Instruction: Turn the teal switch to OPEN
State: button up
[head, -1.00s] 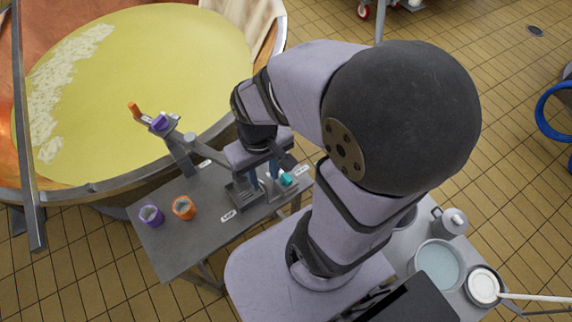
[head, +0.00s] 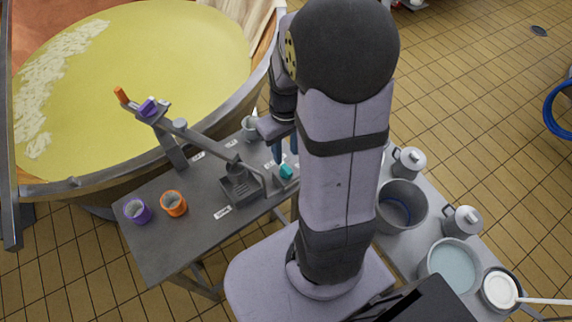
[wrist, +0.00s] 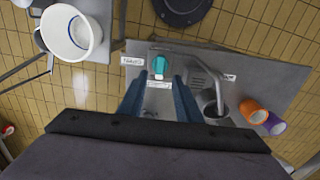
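The teal switch (head: 286,171) is a small knob on a grey block on the metal bench, just right of the grey lever stand. It also shows in the wrist view (wrist: 159,66), at the bench's edge with small white labels around it. I cannot read the labels clearly, nor tell the switch's setting. My gripper (head: 284,150) points down above the switch, partly hidden by my arm in the head view. In the wrist view its two blue fingers (wrist: 159,86) are apart with nothing between the tips. The switch lies just beyond the tips, apparently untouched.
The lever stand (head: 241,187) is close left of the switch. An orange cup (head: 174,203) and a purple cup (head: 138,211) stand on the bench's left. The large copper vat (head: 150,75) holds yellow liquid behind. Pots (head: 402,205) fill the table at right.

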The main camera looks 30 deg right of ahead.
aim_at(286, 167)
jog(key=shift+w, duration=0.1)
jog(key=shift+f, duration=0.15)
jog(key=shift+f, duration=0.45)
jog(key=shift+f+p, duration=0.5)
jog(key=shift+f, duration=2.6)
jog(key=shift+c, duration=0.3)
grip_shut()
